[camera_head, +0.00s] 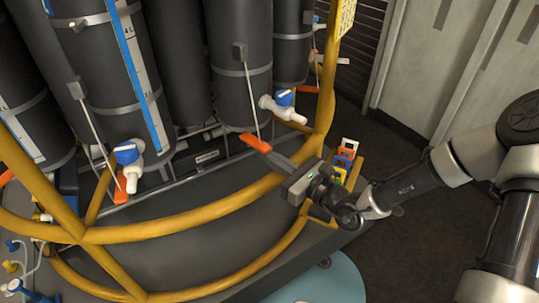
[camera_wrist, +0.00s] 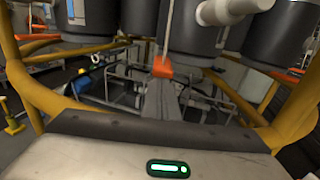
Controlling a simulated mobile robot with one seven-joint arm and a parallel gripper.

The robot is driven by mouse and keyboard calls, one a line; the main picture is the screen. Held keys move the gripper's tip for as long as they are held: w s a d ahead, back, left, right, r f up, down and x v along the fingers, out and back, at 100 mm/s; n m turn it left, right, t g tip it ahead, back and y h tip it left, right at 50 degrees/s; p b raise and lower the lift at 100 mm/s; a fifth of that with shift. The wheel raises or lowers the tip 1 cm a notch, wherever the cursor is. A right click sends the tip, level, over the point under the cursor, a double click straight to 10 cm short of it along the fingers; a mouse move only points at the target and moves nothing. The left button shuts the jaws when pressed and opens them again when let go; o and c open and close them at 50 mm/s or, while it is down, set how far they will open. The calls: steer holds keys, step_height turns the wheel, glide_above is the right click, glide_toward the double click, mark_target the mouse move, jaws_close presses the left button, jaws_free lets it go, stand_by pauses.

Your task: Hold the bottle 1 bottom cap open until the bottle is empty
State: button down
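A dark grey bottle (camera_head: 238,70) stands in the yellow-framed rosette, with a grey band around it. No number on it can be read. Its orange bottom cap (camera_head: 256,143) sits tilted below its lower end, with a thin cord running up to a bracket. My gripper (camera_head: 277,158) reaches in from the right, its fingers close together at the cap's near end. In the wrist view the orange cap (camera_wrist: 162,67) shows right at the fingertips (camera_wrist: 162,84), which look shut on it. The inside of the bottle and the water level are hidden.
A white tap with a blue knob (camera_head: 283,105) juts out just right of the cap. A yellow tubular rail (camera_head: 200,210) curves below my gripper. More dark bottles stand to the left. Small coloured items (camera_head: 345,155) stand beside my wrist. Open floor lies to the right.

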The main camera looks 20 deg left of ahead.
steer(key=shift+s, duration=0.15)
steer(key=shift+p+v, duration=0.55)
steer(key=shift+v, duration=1.15)
steer(key=p+v, duration=0.1)
steer(key=v, duration=0.5)
steer(key=shift+d+p, duration=0.3)
steer(key=shift+d, duration=0.1)
steer(key=shift+s, duration=0.1)
